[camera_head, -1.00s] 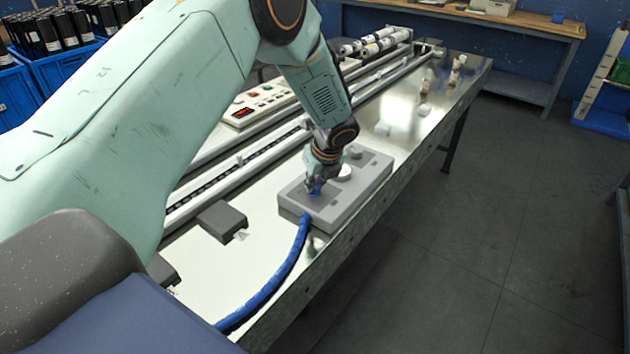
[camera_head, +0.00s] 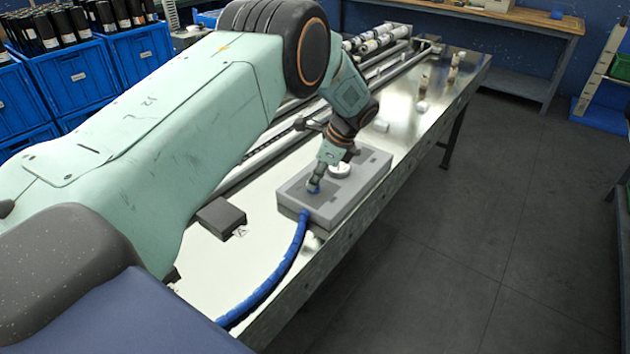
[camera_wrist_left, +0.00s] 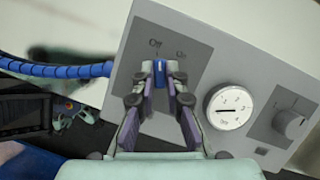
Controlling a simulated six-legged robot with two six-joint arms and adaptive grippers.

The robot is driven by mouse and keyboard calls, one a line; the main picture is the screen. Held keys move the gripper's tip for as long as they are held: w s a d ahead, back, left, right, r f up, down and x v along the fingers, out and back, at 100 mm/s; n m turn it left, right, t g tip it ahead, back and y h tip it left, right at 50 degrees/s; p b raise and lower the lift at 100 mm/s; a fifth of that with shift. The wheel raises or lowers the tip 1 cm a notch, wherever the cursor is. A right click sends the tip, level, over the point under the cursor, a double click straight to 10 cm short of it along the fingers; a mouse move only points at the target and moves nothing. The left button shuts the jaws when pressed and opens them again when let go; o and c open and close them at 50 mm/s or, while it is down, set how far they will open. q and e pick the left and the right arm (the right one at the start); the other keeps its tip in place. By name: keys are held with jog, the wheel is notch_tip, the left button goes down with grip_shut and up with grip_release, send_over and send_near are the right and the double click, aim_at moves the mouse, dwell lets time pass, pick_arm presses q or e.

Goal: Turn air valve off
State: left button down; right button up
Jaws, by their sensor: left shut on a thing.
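The grey control box (camera_head: 345,200) sits on the steel table near its front edge. Its blue air valve knob (camera_wrist_left: 160,72) shows in the left wrist view, below the printed words "Off" and "On". The knob's upper end points roughly toward "Off". My left gripper (camera_wrist_left: 160,76) has a fingertip on each side of the knob and is shut on it. In the head view the left gripper (camera_head: 314,185) reaches down to the near end of the box, mostly hiding the knob. My right gripper is not in view.
A round white gauge (camera_wrist_left: 229,106) and a grey dial (camera_wrist_left: 290,123) stand on the box beside the gripper. A blue hose (camera_head: 285,273) leaves the box's near end. A dark block (camera_head: 220,216) lies left of the box. Floor is free to the right.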

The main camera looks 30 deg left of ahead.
pick_arm(q)
jog(key=shift+w+r+n, duration=0.1)
jog(key=shift+w+n, duration=0.05)
jog(key=shift+n, duration=0.45)
jog(key=shift+r+b, duration=0.1)
jog(key=shift+b, duration=0.25)
jog(key=c, duration=1.4)
grip_release()
jog(key=shift+g, duration=0.3)
jog(key=v, duration=1.1)
jog(key=shift+d+r, duration=0.1)
jog(key=shift+r, duration=0.3)
